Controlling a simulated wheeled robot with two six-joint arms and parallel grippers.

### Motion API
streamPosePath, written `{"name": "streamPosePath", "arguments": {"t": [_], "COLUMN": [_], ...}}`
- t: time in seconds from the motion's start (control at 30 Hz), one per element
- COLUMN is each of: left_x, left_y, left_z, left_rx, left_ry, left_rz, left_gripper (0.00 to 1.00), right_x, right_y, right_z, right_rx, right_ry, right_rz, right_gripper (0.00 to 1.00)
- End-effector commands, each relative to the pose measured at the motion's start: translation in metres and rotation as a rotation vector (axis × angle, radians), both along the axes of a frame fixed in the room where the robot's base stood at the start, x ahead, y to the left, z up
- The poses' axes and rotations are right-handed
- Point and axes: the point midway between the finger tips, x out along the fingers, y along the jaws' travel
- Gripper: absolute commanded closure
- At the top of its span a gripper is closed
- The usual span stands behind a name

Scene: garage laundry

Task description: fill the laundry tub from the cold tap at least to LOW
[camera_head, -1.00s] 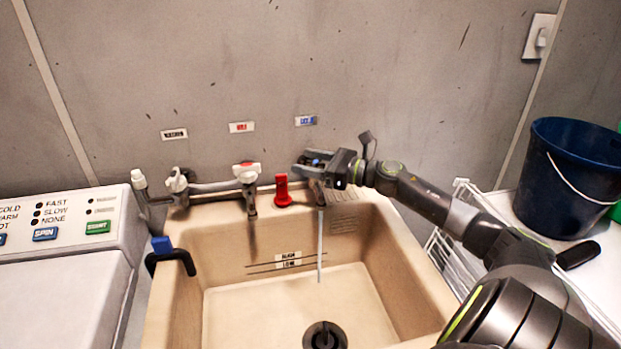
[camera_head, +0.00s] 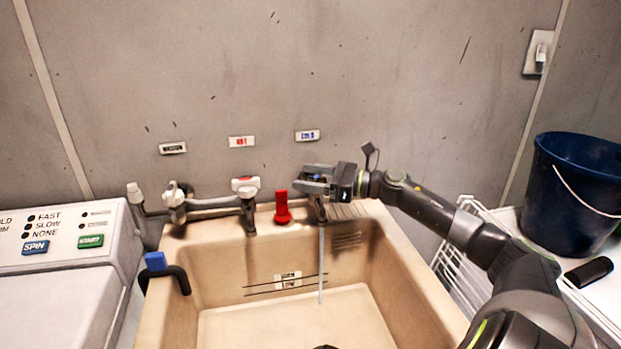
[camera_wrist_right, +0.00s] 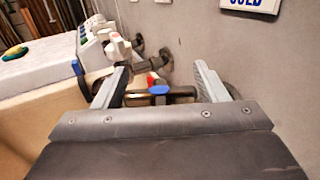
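The beige laundry tub (camera_head: 215,236) stands against the wall, with the LOW label (camera_head: 288,284) and level lines on its inner back wall. The cold tap's blue cap (camera_wrist_right: 158,89) shows between the fingers of my right gripper (camera_head: 318,181) in the right wrist view. Those fingers are apart, one on each side of the tap. A thin water stream (camera_head: 321,262) falls from the cold spout into the tub. No water surface is clear to see, and the drain is mostly cut off below. My left gripper is out of view.
A red handle (camera_head: 282,208) stands just left of the cold tap, then the hot tap (camera_head: 246,188). A black hook-shaped pipe with a blue end (camera_head: 155,261) sits on the left rim. The washer (camera_head: 62,285) is left; a wire rack and blue bucket (camera_head: 575,190) are right.

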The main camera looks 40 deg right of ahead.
Motion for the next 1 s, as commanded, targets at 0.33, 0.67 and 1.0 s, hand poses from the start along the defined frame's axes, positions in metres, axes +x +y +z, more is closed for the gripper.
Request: {"name": "streamPosePath", "arguments": {"t": [0.33, 0.67, 1.0], "left_x": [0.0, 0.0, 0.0], "left_y": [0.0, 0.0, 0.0], "left_z": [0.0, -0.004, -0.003], "left_rx": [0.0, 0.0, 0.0], "left_ry": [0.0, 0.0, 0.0], "left_rz": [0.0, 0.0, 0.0], "left_gripper": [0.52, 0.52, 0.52], "right_x": [0.0, -0.015, -0.046], "right_y": [0.0, -0.01, -0.031], "right_z": [0.0, -0.002, -0.001], "right_rx": [0.0, -0.004, -0.003], "right_ry": [0.0, 0.003, 0.006], "right_rz": [0.001, 0.001, 0.002], "right_gripper": [0.18, 0.18, 0.18]}}
